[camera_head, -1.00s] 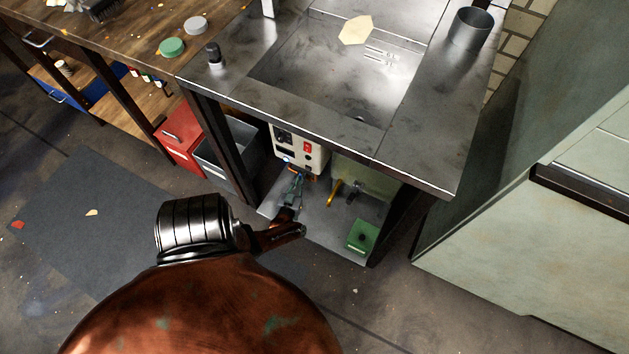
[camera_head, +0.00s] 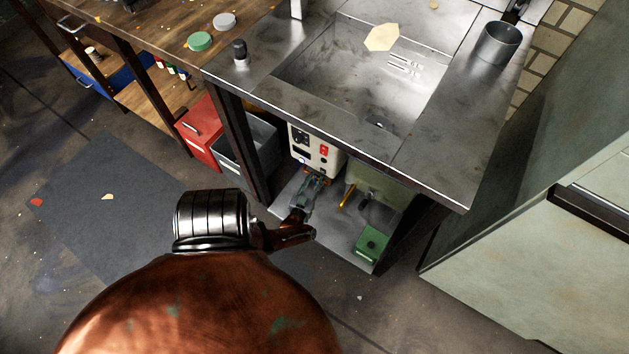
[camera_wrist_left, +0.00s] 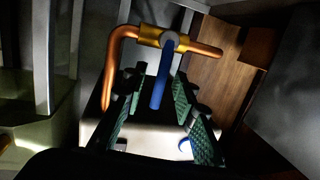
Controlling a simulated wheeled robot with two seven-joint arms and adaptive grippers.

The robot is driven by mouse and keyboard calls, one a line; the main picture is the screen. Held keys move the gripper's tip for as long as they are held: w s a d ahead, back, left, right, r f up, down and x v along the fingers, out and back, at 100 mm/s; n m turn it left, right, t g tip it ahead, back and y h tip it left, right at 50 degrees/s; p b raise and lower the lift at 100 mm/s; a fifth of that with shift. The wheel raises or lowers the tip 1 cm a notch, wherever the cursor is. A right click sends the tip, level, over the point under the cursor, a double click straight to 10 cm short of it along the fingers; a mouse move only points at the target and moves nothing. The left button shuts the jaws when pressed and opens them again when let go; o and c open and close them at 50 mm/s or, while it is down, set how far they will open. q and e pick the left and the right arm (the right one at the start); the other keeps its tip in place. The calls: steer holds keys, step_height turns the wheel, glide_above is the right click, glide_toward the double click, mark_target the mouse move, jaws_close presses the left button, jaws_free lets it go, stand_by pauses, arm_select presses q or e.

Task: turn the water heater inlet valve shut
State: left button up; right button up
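In the left wrist view a blue valve lever (camera_wrist_left: 162,78) hangs from a brass valve body (camera_wrist_left: 160,38) on a copper pipe (camera_wrist_left: 205,48). My left gripper (camera_wrist_left: 157,84) is open, with its green-padded fingers on either side of the lever; no clear contact shows. In the head view my left gripper (camera_head: 314,184) reaches under the metal sink bench, in front of a white box (camera_head: 322,158) with a red switch, probably the water heater. The valve is mostly hidden there by the gripper and bench. My right gripper is not in view.
The sink bench top (camera_head: 430,150) overhangs the gripper. A green box (camera_head: 372,243) sits on the lower shelf, right of my arm. A grey bin (camera_head: 245,155) and red box (camera_head: 200,135) stand left of the bench leg. A pale cabinet (camera_head: 520,240) is at right.

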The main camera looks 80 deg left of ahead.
arm_select(q)
steer(key=shift+s+d, duration=0.2)
steer(key=shift+d, duration=0.3)
steer(key=v, duration=1.1)
steer(key=shift+r, duration=0.15)
steer(key=shift+a, duration=0.1)
